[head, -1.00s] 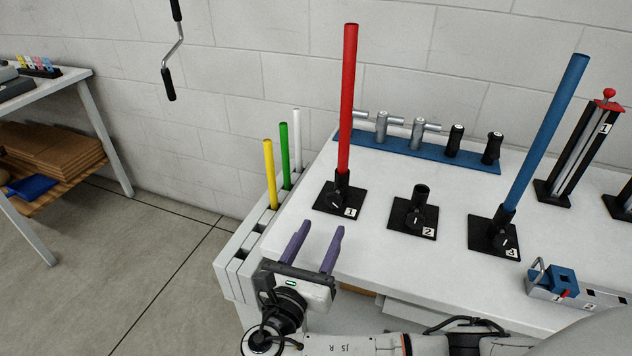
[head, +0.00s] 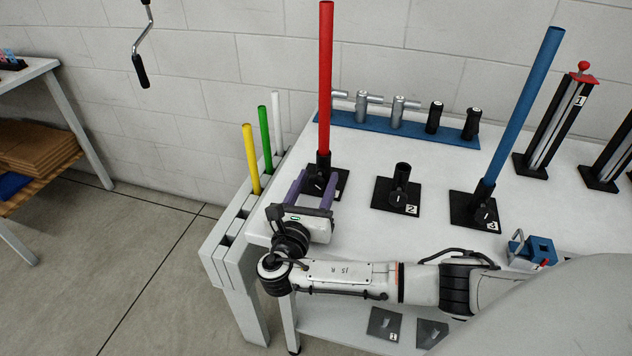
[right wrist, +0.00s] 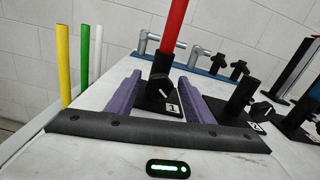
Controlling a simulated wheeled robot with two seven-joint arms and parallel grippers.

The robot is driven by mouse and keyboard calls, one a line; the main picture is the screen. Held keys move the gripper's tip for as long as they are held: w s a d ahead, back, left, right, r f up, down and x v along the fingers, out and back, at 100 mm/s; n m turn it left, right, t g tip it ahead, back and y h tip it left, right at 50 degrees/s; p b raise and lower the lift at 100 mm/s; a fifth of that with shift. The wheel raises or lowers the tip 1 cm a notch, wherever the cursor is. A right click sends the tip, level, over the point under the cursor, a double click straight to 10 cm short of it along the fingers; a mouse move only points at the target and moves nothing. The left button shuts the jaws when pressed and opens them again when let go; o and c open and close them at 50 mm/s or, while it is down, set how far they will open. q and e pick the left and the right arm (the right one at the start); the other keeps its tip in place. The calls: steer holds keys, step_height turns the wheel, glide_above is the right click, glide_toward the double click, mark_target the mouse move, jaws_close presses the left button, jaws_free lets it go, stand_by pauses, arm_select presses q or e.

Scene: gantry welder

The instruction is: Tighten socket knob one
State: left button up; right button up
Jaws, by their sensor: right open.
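Socket one (head: 343,184) is a black base plate marked 1 near the table's left edge. A red rod (head: 325,80) stands upright in it. Its black knob, with a white pointer line, faces my right gripper; it shows clearly in the right wrist view (right wrist: 161,88). My right gripper (head: 314,180) has purple fingers and is open. The fingers reach to either side of the knob, with a visible gap on both sides in the right wrist view. My left gripper is not in view.
Socket two (head: 396,194) is empty. Socket three (head: 470,208) holds a tilted blue rod (head: 525,105). A blue rack (head: 350,122) with several tools stands behind. Yellow, green and white rods (head: 251,160) stand in a holder at the left edge.

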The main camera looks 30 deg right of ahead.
steer(key=c, duration=1)
steer(key=m, duration=0.3)
steer(key=shift+f+m+p, duration=0.1)
steer(key=shift+m+p, duration=0.2)
steer(key=shift+m, duration=0.1)
steer(key=shift+c, duration=0.2)
steer(key=shift+m, duration=0.9)
steer(key=o, duration=1)
steer(key=shift+o, duration=0.2)
steer(key=b+v, duration=0.1)
steer(key=v, duration=0.9)
steer(key=shift+s+a, duration=0.1)
steer(key=shift+s, duration=0.05)
